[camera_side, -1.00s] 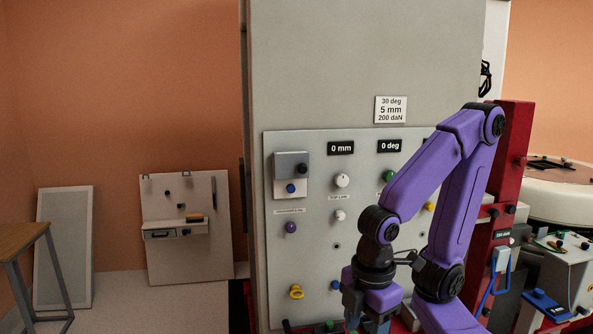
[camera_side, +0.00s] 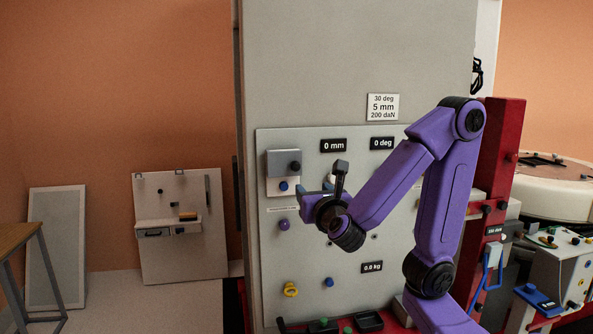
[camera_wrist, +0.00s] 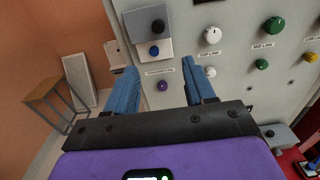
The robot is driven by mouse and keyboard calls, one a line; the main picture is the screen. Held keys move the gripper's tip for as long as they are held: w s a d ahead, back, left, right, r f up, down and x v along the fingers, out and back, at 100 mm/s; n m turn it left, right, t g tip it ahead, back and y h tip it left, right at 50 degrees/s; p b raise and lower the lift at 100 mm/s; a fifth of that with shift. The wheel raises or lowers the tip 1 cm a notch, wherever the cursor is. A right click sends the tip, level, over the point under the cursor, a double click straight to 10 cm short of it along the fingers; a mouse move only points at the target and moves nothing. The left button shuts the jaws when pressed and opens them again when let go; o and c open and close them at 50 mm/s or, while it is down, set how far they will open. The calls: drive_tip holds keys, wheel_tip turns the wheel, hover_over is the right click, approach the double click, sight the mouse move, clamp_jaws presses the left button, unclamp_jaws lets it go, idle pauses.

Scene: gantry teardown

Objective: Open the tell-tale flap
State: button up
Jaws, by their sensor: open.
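A grey flap-like cover (camera_side: 281,160) sits on a white plate at the upper left of the panel, with a black knob (camera_side: 295,166) at its right. I cannot read any label naming it the tell-tale flap. It looks closed. A blue knob (camera_side: 283,186) is just below it. In the wrist view the cover (camera_wrist: 137,23), its black knob (camera_wrist: 158,26) and the blue knob (camera_wrist: 154,50) lie ahead, above the fingertips. My gripper (camera_wrist: 160,75) is open and empty, its blue fingers apart. In the side view my gripper (camera_side: 318,192) is below and right of the cover, apparently not touching it.
A purple knob (camera_wrist: 162,86) shows between the fingers. White (camera_wrist: 213,35), green (camera_wrist: 273,25) and other knobs line the panel to the right. A yellow ring (camera_side: 290,289) and a blue knob (camera_side: 329,282) are lower down.

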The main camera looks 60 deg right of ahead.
sight(296, 168)
drive_tip(key=shift+r+x, duration=0.1)
drive_tip(key=shift+x, duration=4.25)
drive_tip(key=shift+r+x, duration=0.15)
drive_tip(key=shift+x, duration=4.2)
clamp_jaws()
